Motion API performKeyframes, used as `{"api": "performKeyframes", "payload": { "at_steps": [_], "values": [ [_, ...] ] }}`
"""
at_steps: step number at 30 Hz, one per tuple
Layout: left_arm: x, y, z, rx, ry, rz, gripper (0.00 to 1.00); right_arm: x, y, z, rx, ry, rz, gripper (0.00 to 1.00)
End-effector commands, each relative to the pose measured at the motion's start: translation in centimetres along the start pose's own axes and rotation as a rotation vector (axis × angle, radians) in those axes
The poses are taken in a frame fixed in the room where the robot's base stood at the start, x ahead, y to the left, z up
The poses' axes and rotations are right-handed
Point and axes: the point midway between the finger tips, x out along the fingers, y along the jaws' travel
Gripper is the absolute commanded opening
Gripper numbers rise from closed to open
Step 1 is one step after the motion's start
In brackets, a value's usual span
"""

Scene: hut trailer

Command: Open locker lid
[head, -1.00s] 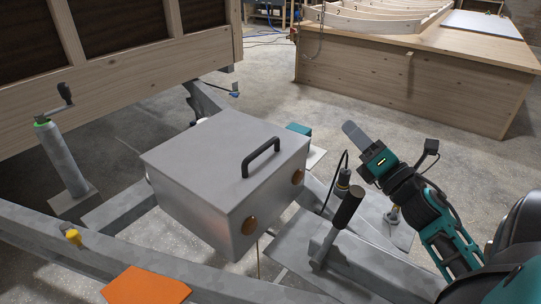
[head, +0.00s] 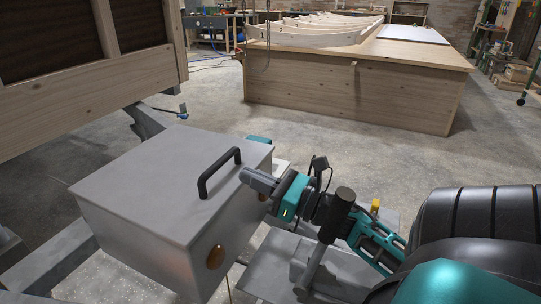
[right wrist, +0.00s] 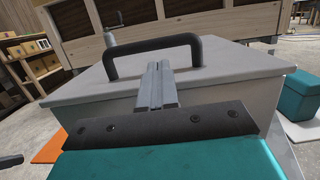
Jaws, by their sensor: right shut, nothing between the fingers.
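The grey metal locker (head: 150,200) stands at the left centre of the head view, its lid (head: 140,185) closed. A black handle (head: 219,172) rises from the lid near its right edge, and it also shows in the right wrist view (right wrist: 150,44). My right gripper (head: 247,176) is shut and empty, just right of the handle at the lid's edge. In the right wrist view its fingertips (right wrist: 156,70) point at the handle; I cannot tell whether they touch it. My left gripper is not in view.
A wooden panelled wall (head: 90,90) rises at the left. A large wooden table (head: 350,90) stands behind, with clear concrete floor between. A teal box (right wrist: 296,95) sits beside the locker.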

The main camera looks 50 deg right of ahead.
Motion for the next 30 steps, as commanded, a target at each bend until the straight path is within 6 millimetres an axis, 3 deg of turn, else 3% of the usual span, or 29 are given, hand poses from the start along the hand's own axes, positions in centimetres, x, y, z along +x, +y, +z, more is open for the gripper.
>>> {"api": "performKeyframes", "payload": {
  "at_steps": [7, 21, 30],
  "values": [
    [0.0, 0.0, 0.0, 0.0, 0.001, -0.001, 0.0, 2.8, 0.0, 0.0, 0.0, 0.0, -0.001, 0.0],
    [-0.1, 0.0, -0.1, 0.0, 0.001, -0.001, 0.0, 3.3, -0.1, 0.1, 0.001, 0.0, -0.001, 0.0],
    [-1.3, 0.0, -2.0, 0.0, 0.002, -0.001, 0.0, 5.3, -0.9, 2.8, -0.002, -0.002, -0.001, 0.0]
  ]
}}
